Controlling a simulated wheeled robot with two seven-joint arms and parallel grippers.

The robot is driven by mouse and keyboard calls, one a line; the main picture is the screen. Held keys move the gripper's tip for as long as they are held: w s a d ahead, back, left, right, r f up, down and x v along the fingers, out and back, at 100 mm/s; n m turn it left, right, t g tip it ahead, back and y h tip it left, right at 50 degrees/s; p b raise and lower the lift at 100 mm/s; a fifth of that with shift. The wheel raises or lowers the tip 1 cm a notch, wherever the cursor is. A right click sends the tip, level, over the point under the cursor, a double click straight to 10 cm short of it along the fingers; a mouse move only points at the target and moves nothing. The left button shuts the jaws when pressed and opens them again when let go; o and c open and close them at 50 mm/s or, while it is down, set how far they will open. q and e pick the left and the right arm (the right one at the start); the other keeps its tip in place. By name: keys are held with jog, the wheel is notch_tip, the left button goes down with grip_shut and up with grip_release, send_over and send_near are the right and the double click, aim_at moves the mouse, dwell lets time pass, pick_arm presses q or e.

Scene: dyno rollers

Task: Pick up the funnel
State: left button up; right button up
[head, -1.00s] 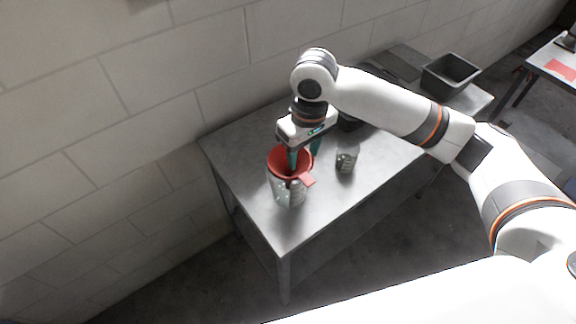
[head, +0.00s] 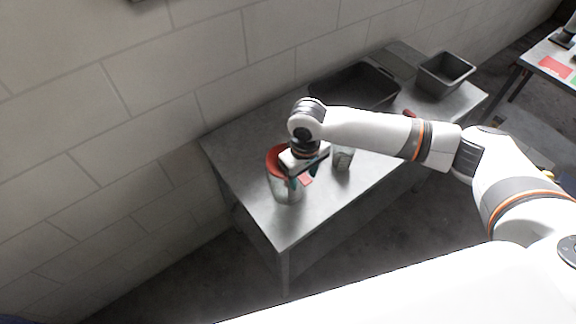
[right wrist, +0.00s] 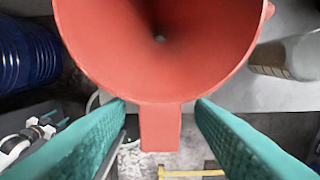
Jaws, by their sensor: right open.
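The red funnel (head: 274,158) sits in the mouth of a clear glass jar (head: 287,192) near the table's front-left corner. My right gripper (head: 293,180) is low over it and hides much of its rim. In the right wrist view, the funnel (right wrist: 160,60) fills the upper middle, with its flat tab (right wrist: 160,128) pointing toward the camera. The open teal fingers of my right gripper (right wrist: 159,106) stand on either side of the tab, with a visible gap on each side. My left gripper is not in view.
A second glass vessel (head: 342,159) stands just right of the jar, close to my right wrist. A dark tray (head: 340,92) and a grey bin (head: 445,75) are farther back on the metal table (head: 232,160). A block wall borders the table's left side.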

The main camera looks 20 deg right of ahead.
jog(key=shift+f, duration=0.55)
jog(key=c, duration=1.1)
